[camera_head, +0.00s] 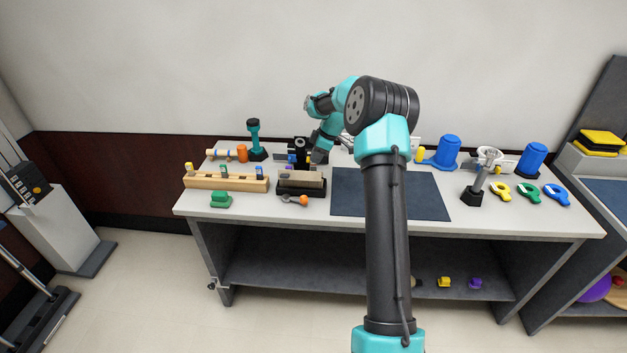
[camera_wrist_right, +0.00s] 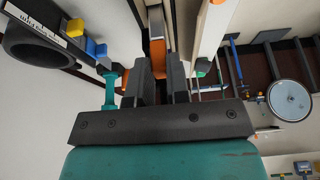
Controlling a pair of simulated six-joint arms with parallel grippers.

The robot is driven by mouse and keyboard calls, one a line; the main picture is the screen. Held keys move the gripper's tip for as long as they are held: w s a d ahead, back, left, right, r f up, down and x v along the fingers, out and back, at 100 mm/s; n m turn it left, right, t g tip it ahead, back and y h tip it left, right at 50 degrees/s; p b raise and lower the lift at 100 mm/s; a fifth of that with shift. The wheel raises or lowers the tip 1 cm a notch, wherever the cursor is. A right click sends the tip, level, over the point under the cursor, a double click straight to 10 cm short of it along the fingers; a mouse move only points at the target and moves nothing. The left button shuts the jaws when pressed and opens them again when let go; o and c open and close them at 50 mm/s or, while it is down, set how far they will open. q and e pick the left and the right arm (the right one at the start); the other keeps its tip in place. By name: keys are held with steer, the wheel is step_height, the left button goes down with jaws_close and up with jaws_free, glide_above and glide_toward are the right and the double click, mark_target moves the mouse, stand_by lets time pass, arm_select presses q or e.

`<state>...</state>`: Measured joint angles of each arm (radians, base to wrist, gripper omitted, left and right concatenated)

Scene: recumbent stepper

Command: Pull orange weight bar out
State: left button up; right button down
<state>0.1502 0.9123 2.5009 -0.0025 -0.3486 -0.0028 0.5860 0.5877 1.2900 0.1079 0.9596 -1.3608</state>
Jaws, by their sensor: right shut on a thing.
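My right gripper (camera_wrist_right: 160,75) shows its two dark fingers in the right wrist view. In the head view my right arm reaches over the table and my right gripper (camera_head: 317,158) is low behind the dark box with a wooden strip (camera_head: 301,183). The orange piece in its jaws cannot be made out there. My left gripper is not in view.
Blue cylinders and coloured clips stand at the right. The dark mat (camera_head: 345,192) is bare.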

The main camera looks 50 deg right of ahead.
steer(key=shift+r, duration=2.15)
steer(key=shift+r, duration=0.15)
steer(key=shift+r, duration=1.35)
steer(key=shift+r, duration=0.1)
